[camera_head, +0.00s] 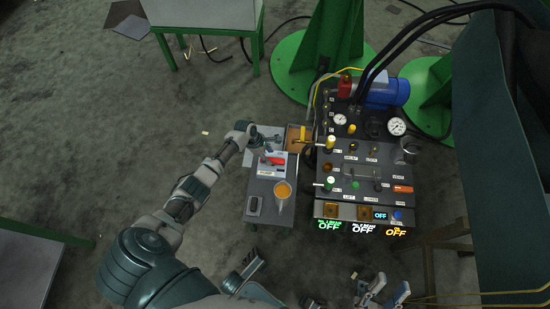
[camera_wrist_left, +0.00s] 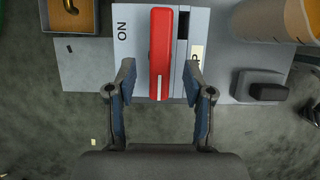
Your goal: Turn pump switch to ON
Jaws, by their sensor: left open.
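The pump switch is a red lever (camera_wrist_left: 160,50) on a pale plate marked ON at its left in the left wrist view. In the head view the red lever (camera_head: 273,160) is on the small grey table. My left gripper (camera_wrist_left: 160,78) is open, its fingers on either side of the lever's near end with visible gaps; it also shows above the lever in the head view (camera_head: 265,142). A second label on the plate is partly hidden by a finger. My right gripper (camera_head: 388,286) appears open and empty at the bottom of the head view.
The small table (camera_head: 257,207) also bears an orange-filled cup (camera_head: 283,191) and a dark block (camera_head: 255,206). Close to its right is the control panel (camera_head: 365,165) with knobs, gauges and screens (camera_head: 363,229) reading OFF. An orange tray (camera_head: 296,137) is near the gripper.

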